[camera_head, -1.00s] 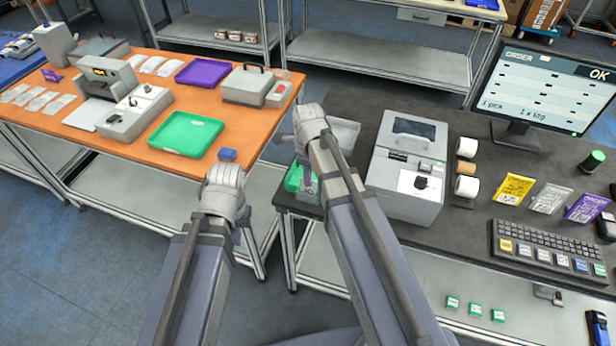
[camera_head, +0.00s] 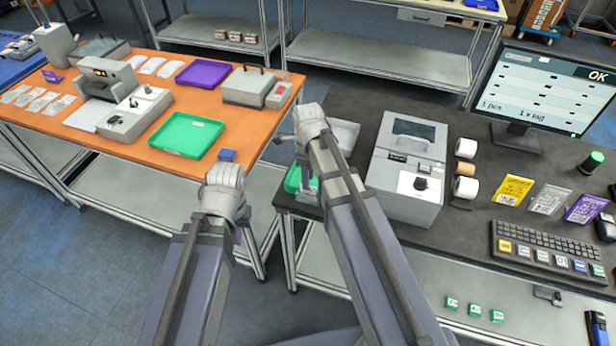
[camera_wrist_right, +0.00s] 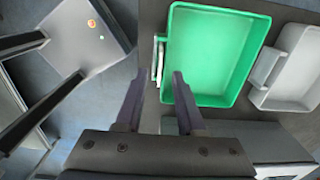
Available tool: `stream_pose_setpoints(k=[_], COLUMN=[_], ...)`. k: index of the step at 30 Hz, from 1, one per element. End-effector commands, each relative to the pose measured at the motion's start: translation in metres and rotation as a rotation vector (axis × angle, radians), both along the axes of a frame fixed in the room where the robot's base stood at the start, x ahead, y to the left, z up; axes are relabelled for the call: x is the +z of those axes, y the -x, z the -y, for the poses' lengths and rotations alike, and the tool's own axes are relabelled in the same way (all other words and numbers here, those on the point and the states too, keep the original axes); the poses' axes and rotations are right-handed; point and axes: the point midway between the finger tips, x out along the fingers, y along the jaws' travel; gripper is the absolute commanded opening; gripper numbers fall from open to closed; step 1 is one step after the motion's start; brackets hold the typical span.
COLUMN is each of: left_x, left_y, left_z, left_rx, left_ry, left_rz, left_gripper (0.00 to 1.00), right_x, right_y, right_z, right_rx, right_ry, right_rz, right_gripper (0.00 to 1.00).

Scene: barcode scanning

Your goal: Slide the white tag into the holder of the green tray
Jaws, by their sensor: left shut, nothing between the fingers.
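The green tray (camera_wrist_right: 215,50) lies below my right gripper in the right wrist view. In the head view its edge (camera_head: 292,180) shows at the left end of the dark table, partly behind my right arm. A narrow white piece (camera_wrist_right: 158,60) stands along the tray's left wall; I cannot tell the tag from the holder there. My right gripper (camera_wrist_right: 157,80) is open, its two dark fingers apart on either side of the line to that white piece, with no contact visible. My left gripper (camera_head: 237,235) is shut and empty, hanging in front of the orange table, its fingers mostly hidden.
A grey tray (camera_wrist_right: 290,70) stands right of the green one. A grey machine (camera_head: 408,165), label rolls (camera_head: 466,167), a monitor (camera_head: 545,90) and a keyboard (camera_head: 548,250) occupy the dark table.

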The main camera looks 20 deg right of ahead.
Motion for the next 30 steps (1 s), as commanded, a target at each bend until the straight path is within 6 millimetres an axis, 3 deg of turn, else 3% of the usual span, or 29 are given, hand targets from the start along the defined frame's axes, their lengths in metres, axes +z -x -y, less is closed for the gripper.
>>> stream_pose_setpoints(k=[16,30], left_x=[0.068,0.073], left_y=[0.000,0.000], left_z=[0.000,0.000], left_rx=[0.003,0.006], left_ry=[0.001,0.001], left_rz=[0.000,0.000], left_gripper=[0.00,0.00], right_x=[0.068,0.073], right_y=[0.000,0.000], right_z=[0.000,0.000], right_rx=[0.000,0.000], right_ry=[0.000,0.000], right_rz=[0.000,0.000], right_gripper=[0.38,0.38])
